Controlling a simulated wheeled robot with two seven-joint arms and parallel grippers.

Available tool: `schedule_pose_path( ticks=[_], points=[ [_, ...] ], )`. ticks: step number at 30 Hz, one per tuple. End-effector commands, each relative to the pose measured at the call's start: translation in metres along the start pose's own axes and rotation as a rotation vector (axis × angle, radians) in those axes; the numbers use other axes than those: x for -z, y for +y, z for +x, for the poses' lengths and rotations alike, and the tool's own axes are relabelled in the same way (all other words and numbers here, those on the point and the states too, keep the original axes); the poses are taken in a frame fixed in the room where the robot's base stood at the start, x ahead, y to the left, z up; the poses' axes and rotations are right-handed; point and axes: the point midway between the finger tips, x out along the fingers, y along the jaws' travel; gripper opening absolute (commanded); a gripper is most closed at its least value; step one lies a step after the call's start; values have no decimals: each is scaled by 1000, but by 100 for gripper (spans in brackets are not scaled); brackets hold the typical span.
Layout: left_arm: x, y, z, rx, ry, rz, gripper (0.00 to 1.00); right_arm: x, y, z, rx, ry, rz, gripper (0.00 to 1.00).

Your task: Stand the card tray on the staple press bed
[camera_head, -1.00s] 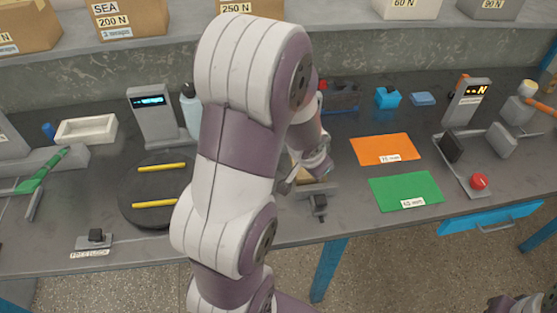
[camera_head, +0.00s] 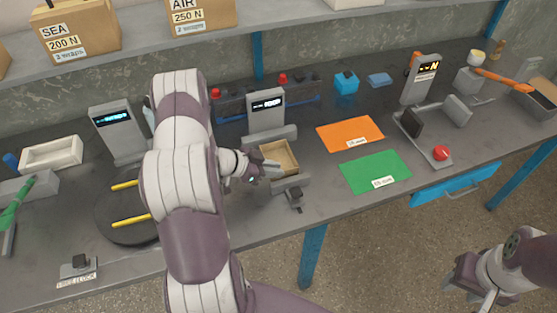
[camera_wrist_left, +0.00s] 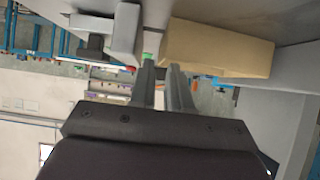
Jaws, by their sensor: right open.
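The card tray (camera_head: 282,158), an open tan box, sits at the staple press (camera_head: 266,112), between its rear grey bar and front grey block. I cannot tell whether its underside touches the bed. My left gripper (camera_head: 268,170) is at the tray's left side, its fingers close together with the tray's edge between the tips. In the left wrist view the tray (camera_wrist_left: 218,48) lies ahead and right of the fingers (camera_wrist_left: 163,75). My right gripper (camera_head: 476,292) is open and empty, off the table at the lower right.
A black turntable with yellow bars (camera_head: 130,220) stands left of my left arm. An orange mat (camera_head: 350,133) and a green mat (camera_head: 375,171) lie right of the press. A gauge with a red button (camera_head: 441,153) stands farther right. A white tray (camera_head: 52,154) is far left.

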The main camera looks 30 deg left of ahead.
Motion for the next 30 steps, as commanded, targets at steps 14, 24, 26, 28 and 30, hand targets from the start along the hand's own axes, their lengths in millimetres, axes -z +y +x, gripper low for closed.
schedule_pose_path(
  ticks=[14,24,26,28,30],
  points=[
    [0,0,22,1,0,1,0,0,0,-2,0,0,0,43],
    [0,0,22,0,-1,1,0,0,0,-2,0,0,0,43],
    [2,0,20,1,-1,1,0,0,0,-1,0,0,0,43],
    [7,-1,18,2,0,2,0,0,0,-1,0,0,0,43],
    [14,-1,12,2,0,3,0,0,0,-1,0,0,0,43]
  ],
)
